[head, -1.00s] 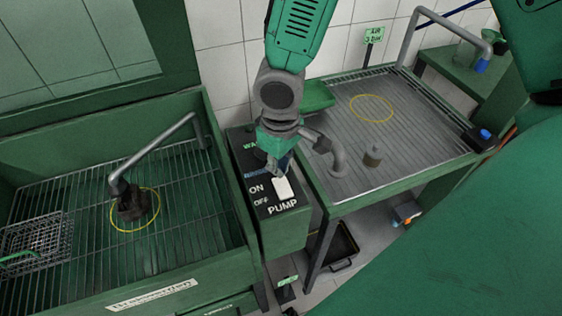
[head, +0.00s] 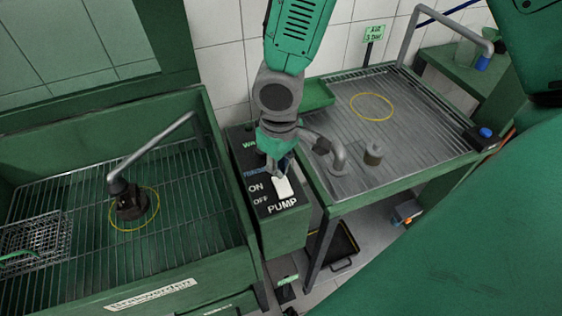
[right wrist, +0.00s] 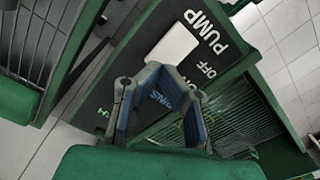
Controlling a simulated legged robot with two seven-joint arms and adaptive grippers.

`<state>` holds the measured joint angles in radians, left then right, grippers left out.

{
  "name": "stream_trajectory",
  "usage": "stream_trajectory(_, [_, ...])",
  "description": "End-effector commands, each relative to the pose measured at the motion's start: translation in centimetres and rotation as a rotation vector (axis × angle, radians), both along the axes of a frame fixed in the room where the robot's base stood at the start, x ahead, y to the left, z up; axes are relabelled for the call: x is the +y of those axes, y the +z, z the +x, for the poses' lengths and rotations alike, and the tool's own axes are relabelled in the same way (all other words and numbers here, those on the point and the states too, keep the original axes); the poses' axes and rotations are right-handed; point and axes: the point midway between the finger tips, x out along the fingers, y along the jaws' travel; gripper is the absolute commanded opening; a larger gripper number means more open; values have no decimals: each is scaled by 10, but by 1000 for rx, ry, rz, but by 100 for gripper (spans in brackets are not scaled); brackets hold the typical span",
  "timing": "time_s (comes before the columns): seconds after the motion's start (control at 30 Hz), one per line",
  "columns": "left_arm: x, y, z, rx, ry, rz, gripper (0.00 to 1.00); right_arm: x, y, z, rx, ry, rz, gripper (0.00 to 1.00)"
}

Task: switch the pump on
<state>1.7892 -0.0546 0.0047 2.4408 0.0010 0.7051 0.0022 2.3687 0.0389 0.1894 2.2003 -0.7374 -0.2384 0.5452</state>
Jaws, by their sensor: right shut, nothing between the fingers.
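The pump switch (head: 283,188) is a white rocker on a dark sloped panel (head: 262,207) marked ON, OFF and PUMP. It also shows in the right wrist view as a white rocker (right wrist: 172,45). My right gripper (head: 280,169) is shut and empty, pointing down at the end of the switch nearer the ON label. In the right wrist view the blue-padded fingers (right wrist: 160,76) lie close to the switch and hide part of the panel lettering. I cannot tell whether they touch the switch or which way it is tipped. My left gripper is out of view.
A green wash basin (head: 215,245) with a grate, spout and wire basket stands left of the panel. A slatted metal table (head: 420,130) with a bent pipe and small grey cylinder stands to the right. A black tray (head: 343,240) lies below the table.

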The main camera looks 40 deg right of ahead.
Motion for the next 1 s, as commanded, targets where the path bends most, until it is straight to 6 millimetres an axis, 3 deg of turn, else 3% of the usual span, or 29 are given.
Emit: stream_trajectory(1.0, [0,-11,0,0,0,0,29,0,-16,0,0,1,-1,0])
